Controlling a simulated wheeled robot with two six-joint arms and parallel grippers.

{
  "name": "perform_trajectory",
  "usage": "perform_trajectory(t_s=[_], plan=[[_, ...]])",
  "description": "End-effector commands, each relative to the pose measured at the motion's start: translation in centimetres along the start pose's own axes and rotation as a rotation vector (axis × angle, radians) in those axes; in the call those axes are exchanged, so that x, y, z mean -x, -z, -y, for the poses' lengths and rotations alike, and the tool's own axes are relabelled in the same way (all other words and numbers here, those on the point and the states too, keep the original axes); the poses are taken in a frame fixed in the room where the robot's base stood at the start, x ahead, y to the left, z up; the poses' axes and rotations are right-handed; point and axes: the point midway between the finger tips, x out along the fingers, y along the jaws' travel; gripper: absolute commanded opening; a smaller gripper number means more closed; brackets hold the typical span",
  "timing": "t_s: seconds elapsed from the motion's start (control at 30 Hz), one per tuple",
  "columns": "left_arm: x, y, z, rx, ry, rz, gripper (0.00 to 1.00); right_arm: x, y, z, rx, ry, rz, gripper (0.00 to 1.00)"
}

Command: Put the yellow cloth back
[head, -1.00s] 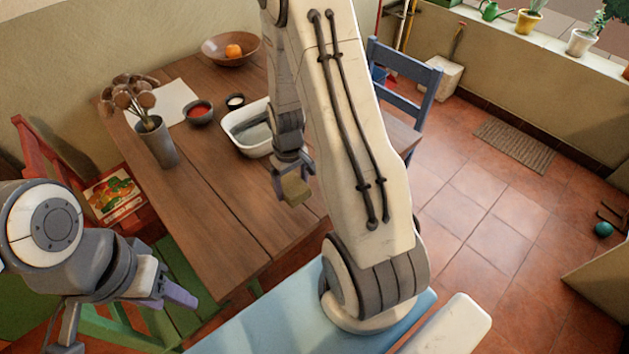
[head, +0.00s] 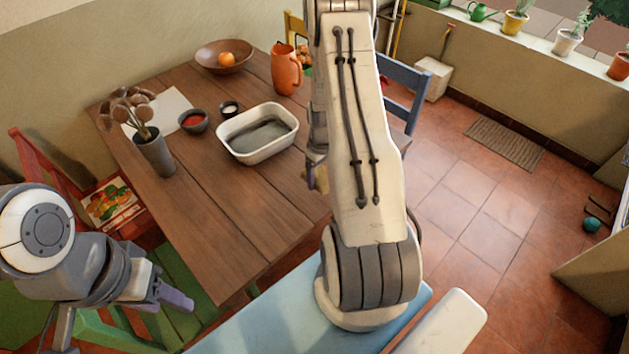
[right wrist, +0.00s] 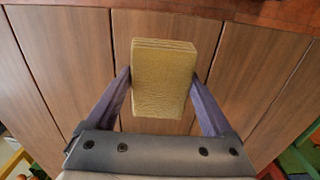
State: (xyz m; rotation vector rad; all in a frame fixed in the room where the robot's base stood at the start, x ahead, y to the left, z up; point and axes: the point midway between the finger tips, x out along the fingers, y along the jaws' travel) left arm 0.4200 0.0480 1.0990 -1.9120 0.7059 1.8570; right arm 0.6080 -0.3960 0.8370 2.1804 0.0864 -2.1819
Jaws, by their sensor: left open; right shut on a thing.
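The yellow cloth (right wrist: 162,80) looks like a thick folded block. My right gripper (right wrist: 163,88) is shut on it, with one finger at each side, and holds it over the brown planks of the table in the right wrist view. In the head view my right arm hides most of this gripper (head: 318,178), and only a small part of the cloth shows at the table's right edge. My left gripper (head: 130,315) is open and empty at the lower left, apart from the table.
The wooden table (head: 215,215) bears a white basin (head: 229,142), an orange jug (head: 286,70), a bowl with an orange fruit (head: 224,57), small bowls and a vase (head: 154,153). A blue chair (head: 402,95) stands behind my right arm. The table's near part is clear.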

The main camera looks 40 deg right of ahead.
Motion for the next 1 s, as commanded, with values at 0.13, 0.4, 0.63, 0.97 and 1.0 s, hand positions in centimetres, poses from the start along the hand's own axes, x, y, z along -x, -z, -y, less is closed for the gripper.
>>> perform_trajectory(t_s=[0.13,0.4,0.63,0.97,1.0], plan=[[0.5,0.0,0.0,0.0,0.0,0.0,0.5,-1.0,1.7,0.6,0.001,0.0,0.001,0.26],[1.4,0.1,-0.1,0.0,0.0,0.0,0.5,-3.8,1.9,0.8,-0.001,0.003,0.004,0.26],[1.6,0.1,-0.1,0.0,0.0,0.0,0.5,-5.3,1.9,0.7,-0.001,0.0,0.0,0.26],[1.2,0.1,-0.1,0.0,0.0,0.0,0.5,-5.6,1.9,0.7,-0.001,0.0,0.0,0.94],[1.3,0.1,-0.1,0.0,0.0,0.0,0.5,-5.6,1.9,0.7,-0.001,0.0,0.0,1.0]])
